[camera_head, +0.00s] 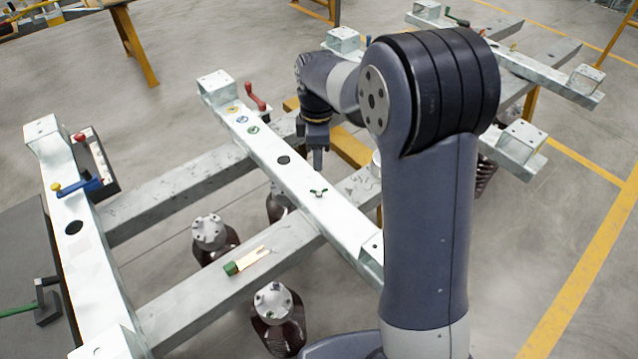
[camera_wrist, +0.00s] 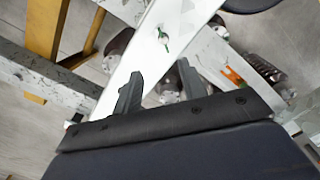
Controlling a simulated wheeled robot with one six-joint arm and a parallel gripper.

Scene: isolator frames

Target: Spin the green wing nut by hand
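The green wing nut (camera_head: 318,192) is a small winged part on top of the white beam (camera_head: 292,182), near the beam's front end. In the wrist view the wing nut (camera_wrist: 164,40) shows green on the pale beam, beyond my fingertips. My gripper (camera_head: 317,165) hangs above the beam, behind the wing nut in the head view, and does not touch it. In the wrist view my gripper (camera_wrist: 161,75) has its two dark fingers spread apart with nothing between them.
A red crank handle (camera_head: 255,96) stands at the beam's far end. A second white beam (camera_head: 85,255) with a blue-handled valve (camera_head: 88,186) is at left. Dark coil springs (camera_head: 280,325) stand below.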

